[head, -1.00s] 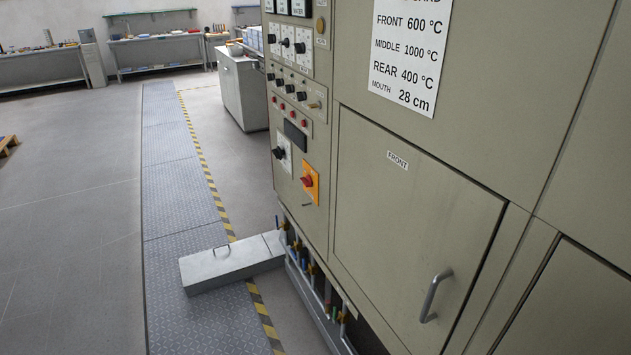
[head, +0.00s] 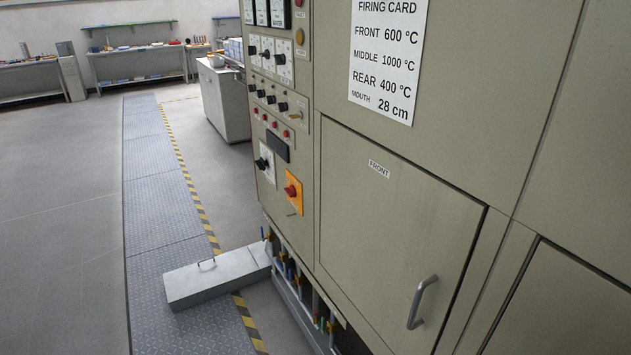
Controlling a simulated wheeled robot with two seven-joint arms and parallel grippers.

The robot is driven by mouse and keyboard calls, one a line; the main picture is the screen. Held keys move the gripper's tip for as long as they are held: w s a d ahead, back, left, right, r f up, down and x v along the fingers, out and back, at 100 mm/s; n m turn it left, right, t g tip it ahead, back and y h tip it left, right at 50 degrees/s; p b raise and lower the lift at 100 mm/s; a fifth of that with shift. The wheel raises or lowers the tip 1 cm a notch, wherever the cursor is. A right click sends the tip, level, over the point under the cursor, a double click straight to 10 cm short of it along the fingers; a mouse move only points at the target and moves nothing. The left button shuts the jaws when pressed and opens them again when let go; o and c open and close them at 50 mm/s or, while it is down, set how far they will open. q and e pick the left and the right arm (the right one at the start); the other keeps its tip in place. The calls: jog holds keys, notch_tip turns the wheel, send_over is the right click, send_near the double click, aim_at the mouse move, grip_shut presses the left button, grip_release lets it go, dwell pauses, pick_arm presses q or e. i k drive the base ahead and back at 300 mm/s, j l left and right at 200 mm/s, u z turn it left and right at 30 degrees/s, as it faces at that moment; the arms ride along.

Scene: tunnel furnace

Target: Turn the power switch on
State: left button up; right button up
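The likely power switch is a red rotary knob (head: 290,190) on an orange-yellow plate (head: 294,192), low on the narrow control face of the furnace cabinet (head: 400,230). A smaller lever or key shows just below the knob. The switch's on or off position is too small to read. A black knob on a white plate (head: 264,162) sits to its upper left. Neither of my grippers shows in the head view.
A metal box (head: 215,279) with a handle lies on the floor by the cabinet's base. Pipes and valves (head: 300,285) run below the panel. A door handle (head: 421,302) sticks out at the front. The floor at left is open; workbenches (head: 135,60) stand far back.

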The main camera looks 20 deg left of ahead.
aim_at(291, 191)
jog(key=i+j, duration=0.1)
jog(key=j, duration=0.35)
jog(key=i+j, duration=0.15)
jog(key=j, duration=0.35)
jog(key=i+j, duration=0.1)
jog(key=j, duration=0.35)
jog(key=i+j, duration=0.1)
jog(key=j, duration=0.35)
jog(key=i+j, duration=0.15)
jog(key=j, duration=0.3)
jog(key=z, duration=0.05)
